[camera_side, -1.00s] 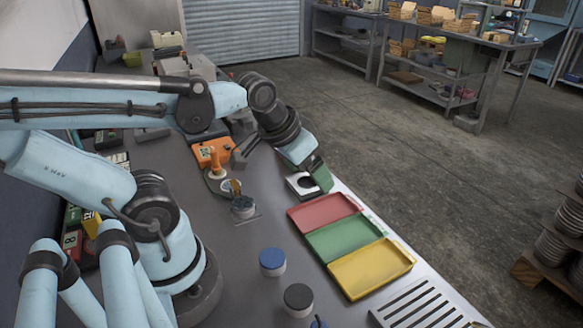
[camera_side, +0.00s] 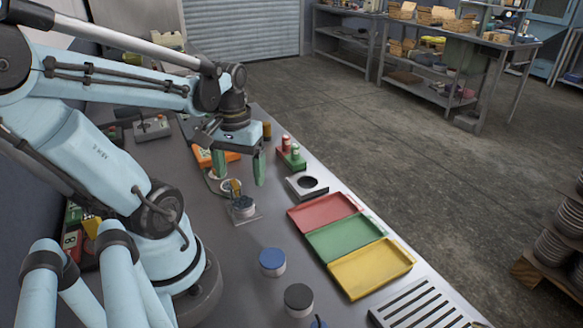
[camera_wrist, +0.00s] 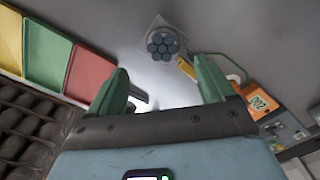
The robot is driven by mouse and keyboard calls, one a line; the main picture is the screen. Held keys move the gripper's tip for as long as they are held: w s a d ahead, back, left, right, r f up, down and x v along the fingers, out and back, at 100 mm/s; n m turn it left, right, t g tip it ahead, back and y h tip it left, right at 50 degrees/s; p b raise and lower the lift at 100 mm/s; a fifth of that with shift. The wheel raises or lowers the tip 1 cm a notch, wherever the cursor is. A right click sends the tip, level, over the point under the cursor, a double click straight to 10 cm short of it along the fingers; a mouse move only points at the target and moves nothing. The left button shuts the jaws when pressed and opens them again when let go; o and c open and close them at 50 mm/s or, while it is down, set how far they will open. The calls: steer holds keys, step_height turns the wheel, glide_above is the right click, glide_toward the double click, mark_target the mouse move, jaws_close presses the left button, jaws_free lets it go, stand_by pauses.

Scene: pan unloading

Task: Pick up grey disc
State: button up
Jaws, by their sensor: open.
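Several grey-blue discs (camera_wrist: 163,42) sit close together in a round cluster on a small light square plate (camera_wrist: 152,22) in the wrist view. In the side view the same small grey holder (camera_side: 243,208) stands on the bench; its discs are too small to tell apart. My gripper (camera_side: 240,175) points down above the bench, a little beyond and above the holder, with its two green fingers apart. In the wrist view my gripper (camera_wrist: 163,78) is open and empty, and the disc cluster lies ahead of the gap between the fingertips.
Red (camera_side: 323,211), green (camera_side: 345,236) and yellow (camera_side: 371,267) trays line the bench's right edge. A block with a dark round hole (camera_side: 307,184) lies beyond them. A blue-topped cylinder (camera_side: 272,261) and a black-topped cylinder (camera_side: 298,299) stand nearer. An orange box (camera_wrist: 262,103) is close by.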

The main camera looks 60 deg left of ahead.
mark_target(243, 203)
steer(key=shift+a+f, duration=0.2)
steer(key=shift+f, duration=3.85)
steer(key=c, duration=1.2)
steer(key=shift+o, duration=0.2)
steer(key=shift+r, duration=0.15)
